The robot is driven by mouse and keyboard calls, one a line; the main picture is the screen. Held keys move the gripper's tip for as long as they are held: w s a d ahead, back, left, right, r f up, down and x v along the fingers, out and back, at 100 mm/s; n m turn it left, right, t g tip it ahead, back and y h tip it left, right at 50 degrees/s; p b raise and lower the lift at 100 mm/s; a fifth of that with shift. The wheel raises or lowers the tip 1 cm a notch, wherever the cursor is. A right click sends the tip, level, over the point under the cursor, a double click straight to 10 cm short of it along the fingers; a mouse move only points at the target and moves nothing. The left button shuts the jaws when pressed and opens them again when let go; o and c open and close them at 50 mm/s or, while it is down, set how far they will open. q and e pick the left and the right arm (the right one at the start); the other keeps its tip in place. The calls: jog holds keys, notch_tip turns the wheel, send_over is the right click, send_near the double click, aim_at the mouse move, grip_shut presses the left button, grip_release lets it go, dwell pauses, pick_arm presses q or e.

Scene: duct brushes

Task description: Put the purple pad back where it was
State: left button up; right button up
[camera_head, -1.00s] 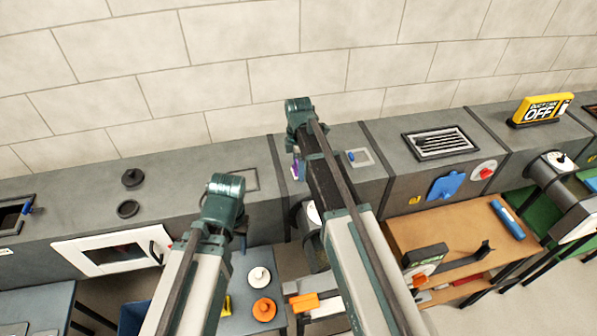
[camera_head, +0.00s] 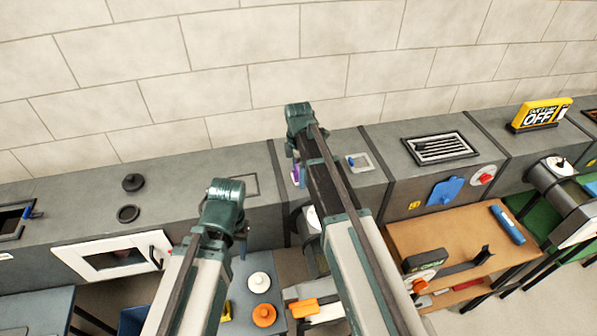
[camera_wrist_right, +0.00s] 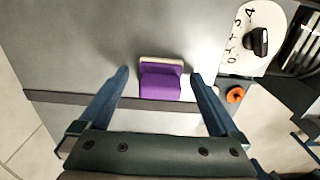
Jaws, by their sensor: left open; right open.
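The purple pad (camera_wrist_right: 160,82), with a pale strip along its upper edge, shows in the right wrist view against the grey duct surface. A small part of the purple pad (camera_head: 296,173) also shows in the head view beside my right arm. My right gripper (camera_wrist_right: 159,77) is open, with one blue finger on each side of the pad and a gap on both sides. In the head view my right gripper (camera_head: 299,168) is mostly hidden by its arm. My left gripper (camera_head: 240,232) is open and mostly hidden behind its wrist, above the blue-grey table.
A dial panel (camera_wrist_right: 255,42) and an orange ring (camera_wrist_right: 235,95) lie right of the pad. The grey duct (camera_head: 80,205) runs along the wall, with a vent grille (camera_head: 438,148) and a yellow sign (camera_head: 541,114). White and orange knobs (camera_head: 263,315) stand on the table below.

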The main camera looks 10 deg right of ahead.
jog(key=r+p, duration=0.3)
jog(key=r, duration=0.1)
jog(key=r+p, duration=0.8)
jog(key=shift+s+a, duration=0.2)
jog(key=shift+s, duration=0.05)
jog(key=s+a+m, duration=0.3)
jog(key=s+m, duration=0.1)
jog(key=s, duration=0.3)
jog(key=s+a+m, duration=0.4)
jog(key=s+m, duration=0.1)
jog(key=s, duration=0.3)
jog(key=s+a+m+h, duration=0.1)
jog(key=s+a+m, duration=0.2)
jog(key=s+m, duration=0.2)
jog(key=s, duration=0.3)
jog(key=shift+a, duration=0.15)
